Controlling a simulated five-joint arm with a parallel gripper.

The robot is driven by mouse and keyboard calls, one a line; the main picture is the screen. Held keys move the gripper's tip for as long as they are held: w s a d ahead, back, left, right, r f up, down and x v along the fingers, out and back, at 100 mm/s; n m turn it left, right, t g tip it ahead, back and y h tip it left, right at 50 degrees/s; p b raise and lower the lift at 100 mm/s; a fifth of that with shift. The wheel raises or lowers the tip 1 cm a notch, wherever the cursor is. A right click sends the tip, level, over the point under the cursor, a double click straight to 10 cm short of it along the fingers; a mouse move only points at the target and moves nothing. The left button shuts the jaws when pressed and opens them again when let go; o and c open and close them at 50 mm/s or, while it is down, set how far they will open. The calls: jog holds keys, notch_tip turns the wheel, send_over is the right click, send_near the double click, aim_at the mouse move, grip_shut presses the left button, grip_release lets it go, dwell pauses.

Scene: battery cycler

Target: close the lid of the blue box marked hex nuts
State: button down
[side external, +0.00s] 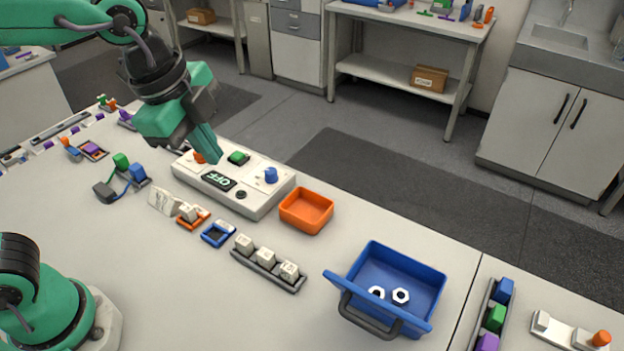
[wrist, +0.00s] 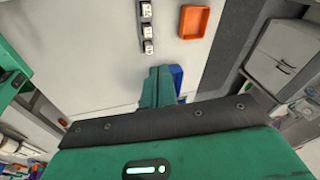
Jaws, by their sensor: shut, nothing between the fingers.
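The blue box (side external: 408,264) stands at the right of the table in the side view, with its top open. Two pale hex nuts (side external: 390,294) lie inside it. A blue edge with a dark handle (side external: 368,318) runs along its near side; I cannot tell whether this is the lid. No hex nuts marking is readable. My gripper (side external: 212,152) is shut and empty, above the control box and well to the left of the blue box. In the wrist view my gripper's fingers (wrist: 166,88) cover most of a blue thing (wrist: 178,77), likely the box.
An orange tray (side external: 307,209) and a rack of white cubes (side external: 268,262) lie between my gripper and the blue box. The control box (side external: 232,188) with its OFF display is below my gripper. A rack of coloured blocks (side external: 492,318) stands right of the box.

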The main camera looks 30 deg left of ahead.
jog(key=s+d+f+m+g, duration=0.1)
jog(key=s+d+m, duration=0.1)
jog(key=d+m, duration=0.5)
jog(key=s+d+f+m+g, duration=0.1)
jog(key=s+d+f+m, duration=0.1)
jog(key=d+m, duration=0.4)
jog(key=s+d+f+m, duration=0.1)
jog(key=s+d+m, duration=0.1)
jog(key=d+m, duration=0.5)
jog(key=d, duration=0.6)
jog(key=shift+s+f+m+g+y, duration=0.3)
jog(key=shift+s+f+g+y, duration=0.05)
jog(key=shift+s+g+y, duration=0.05)
jog(key=shift+d+f, duration=0.1)
notch_tip(320, 180, down, 10)
jog(key=w, duration=0.1)
jog(key=shift+w+r, duration=0.3)
jog(key=shift+w, duration=0.3)
jog(key=shift+w+r, duration=0.35)
jog(key=shift+w, duration=0.3)
jog(key=shift+w+r, duration=0.3)
jog(key=shift+w, duration=0.3)
jog(key=shift+w+r, duration=0.1)
jog(key=shift+w, duration=0.05)
